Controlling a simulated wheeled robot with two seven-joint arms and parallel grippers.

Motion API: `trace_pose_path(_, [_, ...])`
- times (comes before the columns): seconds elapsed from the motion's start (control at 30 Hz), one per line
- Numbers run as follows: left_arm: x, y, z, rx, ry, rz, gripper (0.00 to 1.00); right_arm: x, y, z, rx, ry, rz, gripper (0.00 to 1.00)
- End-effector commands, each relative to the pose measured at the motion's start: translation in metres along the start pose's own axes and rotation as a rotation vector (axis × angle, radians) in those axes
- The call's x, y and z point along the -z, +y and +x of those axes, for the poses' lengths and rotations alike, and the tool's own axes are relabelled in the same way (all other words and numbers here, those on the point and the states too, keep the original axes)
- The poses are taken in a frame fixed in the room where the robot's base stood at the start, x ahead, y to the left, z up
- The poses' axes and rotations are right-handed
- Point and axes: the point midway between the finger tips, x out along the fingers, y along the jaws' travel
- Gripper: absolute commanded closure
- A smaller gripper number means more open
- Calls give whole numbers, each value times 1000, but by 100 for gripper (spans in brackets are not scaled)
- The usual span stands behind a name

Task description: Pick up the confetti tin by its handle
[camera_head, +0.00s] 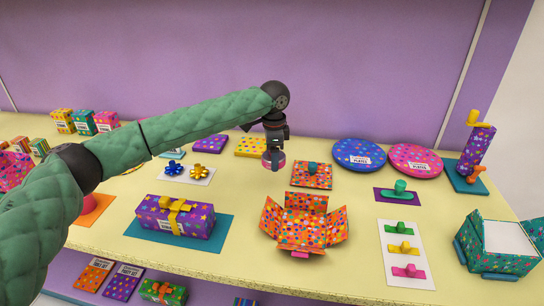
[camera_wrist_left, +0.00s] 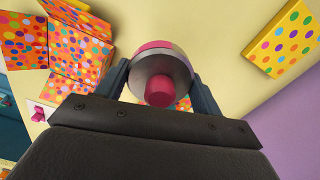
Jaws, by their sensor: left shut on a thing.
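My left gripper (camera_head: 273,157) is shut on a small round pink and grey thing (camera_head: 274,165), over the back middle of the table in the head view. In the left wrist view this thing (camera_wrist_left: 158,80) has a grey disc, a pink knob facing my palm and pink body beyond. It sits between the two fingers of the left gripper (camera_wrist_left: 161,70). I take it for the confetti tin, but no label shows. I cannot tell whether its underside touches the table. My right gripper is not in view.
An orange dotted panel (camera_head: 312,178) with a teal knob and an open orange dotted box (camera_head: 300,233) stand close by. A purple gift box (camera_head: 179,225) is at left. Round plates packs (camera_head: 359,154) lie at right. A yellow dotted pack (camera_head: 251,147) lies behind.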

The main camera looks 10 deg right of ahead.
Motion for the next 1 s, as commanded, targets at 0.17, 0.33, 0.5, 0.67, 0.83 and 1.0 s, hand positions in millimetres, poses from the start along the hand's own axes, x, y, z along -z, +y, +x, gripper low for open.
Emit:
trace_pose_path(0.17, [0,0,-3,1,1,0,75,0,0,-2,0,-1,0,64])
trace_pose_path(0.33, [0,0,-12,1,1,0,75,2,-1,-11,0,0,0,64])
trace_pose_path(0.5, [0,0,-22,2,1,0,75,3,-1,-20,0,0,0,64])
trace_pose_path(0.67, [0,0,-31,1,2,0,75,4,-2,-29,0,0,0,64])
trace_pose_path(0.83, [0,0,-39,0,1,0,75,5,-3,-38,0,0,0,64])
trace_pose_path(1.0, [0,0,-41,0,0,0,75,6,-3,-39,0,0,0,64])
